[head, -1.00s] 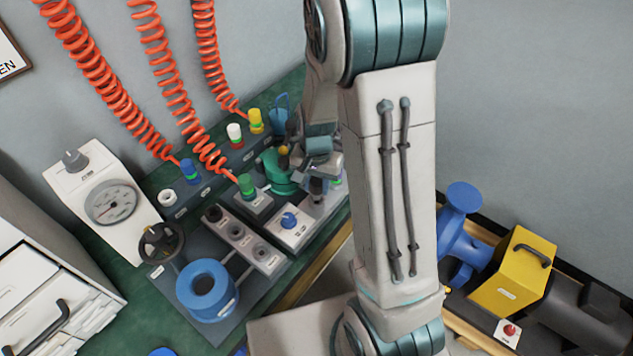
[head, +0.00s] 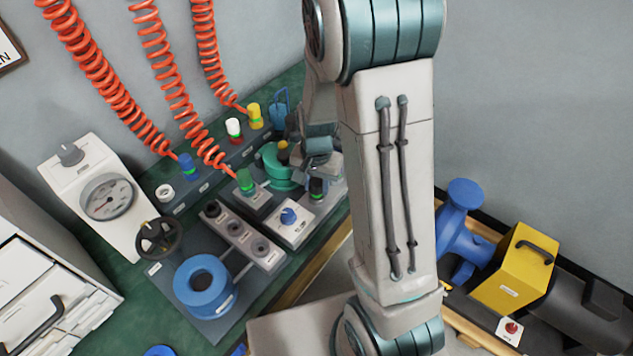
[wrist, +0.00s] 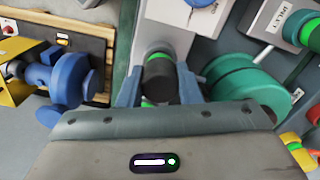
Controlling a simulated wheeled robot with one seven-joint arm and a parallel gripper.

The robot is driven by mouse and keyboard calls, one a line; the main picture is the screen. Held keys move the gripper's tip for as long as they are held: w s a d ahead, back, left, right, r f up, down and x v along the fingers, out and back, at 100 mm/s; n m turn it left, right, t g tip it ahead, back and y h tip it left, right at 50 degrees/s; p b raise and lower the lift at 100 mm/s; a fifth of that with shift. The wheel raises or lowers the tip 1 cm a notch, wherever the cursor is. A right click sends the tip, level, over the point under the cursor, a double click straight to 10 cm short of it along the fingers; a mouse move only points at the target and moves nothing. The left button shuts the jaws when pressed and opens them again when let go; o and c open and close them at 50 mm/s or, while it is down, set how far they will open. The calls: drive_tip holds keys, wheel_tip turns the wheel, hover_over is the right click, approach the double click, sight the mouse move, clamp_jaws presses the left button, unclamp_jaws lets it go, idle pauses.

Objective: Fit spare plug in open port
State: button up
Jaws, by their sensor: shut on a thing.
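My gripper (wrist: 159,88) is shut on a dark plug (wrist: 161,78); the plug stands between the two blue-grey fingers in the wrist view. Green shows beside the plug at its far and near ends. In the head view my gripper (head: 318,168) is over the pale block at the back right of the bench, and the dark plug (head: 318,187) shows just below it. Whether the plug's lower end touches the block is hidden. A grey strip (head: 224,221) with several round dark fittings lies left of the gripper. I cannot tell which port is open.
A teal round part (head: 276,170) stands close left of my gripper. A white box with a blue knob (head: 289,216) is in front. Red coiled hoses (head: 165,75) hang behind. A blue ring-shaped part (head: 205,287) and handwheel (head: 158,239) stand front left.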

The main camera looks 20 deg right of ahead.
drive_tip(key=shift+f, duration=0.15)
drive_tip(key=o, duration=1.1)
wheel_tip(320, 180, up, 14)
drive_tip(key=p, duration=0.2)
drive_tip(key=s+r+n+t+p, duration=0.2)
drive_tip(key=s+r+n+p, duration=0.4)
drive_tip(key=r, duration=1.1)
drive_tip(key=s+p, duration=0.4)
drive_tip(key=s, duration=0.3)
drive_tip(key=shift+s+n+t, duration=0.3)
drive_tip(key=shift+s+t, duration=0.05)
drive_tip(key=shift+t, duration=0.05)
